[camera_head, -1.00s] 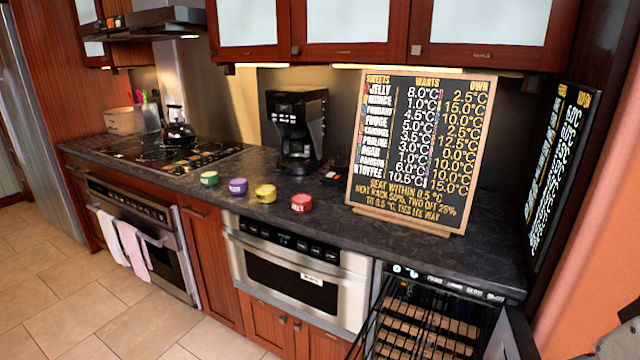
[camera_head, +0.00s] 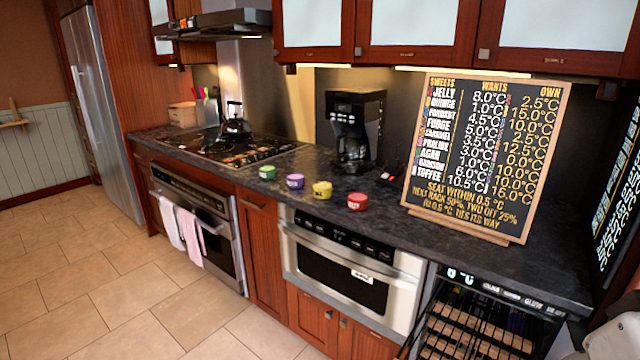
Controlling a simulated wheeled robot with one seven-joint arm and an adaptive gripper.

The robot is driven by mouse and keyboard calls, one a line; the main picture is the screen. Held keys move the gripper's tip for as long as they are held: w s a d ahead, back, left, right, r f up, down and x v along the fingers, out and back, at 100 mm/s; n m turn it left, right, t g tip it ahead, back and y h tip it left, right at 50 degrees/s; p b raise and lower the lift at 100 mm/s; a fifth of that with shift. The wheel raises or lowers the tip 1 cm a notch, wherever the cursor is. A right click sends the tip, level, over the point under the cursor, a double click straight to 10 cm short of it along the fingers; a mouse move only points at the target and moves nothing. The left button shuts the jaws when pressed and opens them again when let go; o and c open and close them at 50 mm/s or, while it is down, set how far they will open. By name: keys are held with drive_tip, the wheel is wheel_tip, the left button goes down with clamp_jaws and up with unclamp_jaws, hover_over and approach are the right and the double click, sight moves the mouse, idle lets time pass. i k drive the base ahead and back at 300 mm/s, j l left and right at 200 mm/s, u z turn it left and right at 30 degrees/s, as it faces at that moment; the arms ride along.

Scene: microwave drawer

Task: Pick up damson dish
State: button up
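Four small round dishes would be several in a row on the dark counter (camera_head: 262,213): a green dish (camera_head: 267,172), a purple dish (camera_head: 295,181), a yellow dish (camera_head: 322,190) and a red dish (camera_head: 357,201). The purple one matches a damson colour, but its label is too small to read. The dishes stand apart from each other near the counter's front edge. My gripper does not show. A pale piece at the lower right edge seems to be part of my arm.
A framed sweets board (camera_head: 484,155) stands right of the dishes. A coffee maker (camera_head: 354,130) stands behind them. The stove (camera_head: 228,146) with a kettle (camera_head: 235,124) is left. Below are a microwave drawer (camera_head: 345,275) and a rack cooler (camera_head: 480,325). Tiled floor at left is clear.

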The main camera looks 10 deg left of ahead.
sight(296, 180)
drive_tip(key=i+j+u, duration=0.1)
drive_tip(key=u, duration=0.35)
drive_tip(key=i+j+u, duration=0.15)
drive_tip(key=u, duration=0.3)
drive_tip(key=i+u, duration=0.2)
drive_tip(key=u, duration=0.25)
drive_tip(key=i, duration=2)
drive_tip(key=i+z, duration=0.2)
drive_tip(key=i, duration=0.25)
drive_tip(key=i+j+z, duration=0.2)
drive_tip(key=i, duration=0.25)
drive_tip(key=i+j+z, duration=0.2)
drive_tip(key=i, duration=0.25)
drive_tip(key=z, duration=0.8)
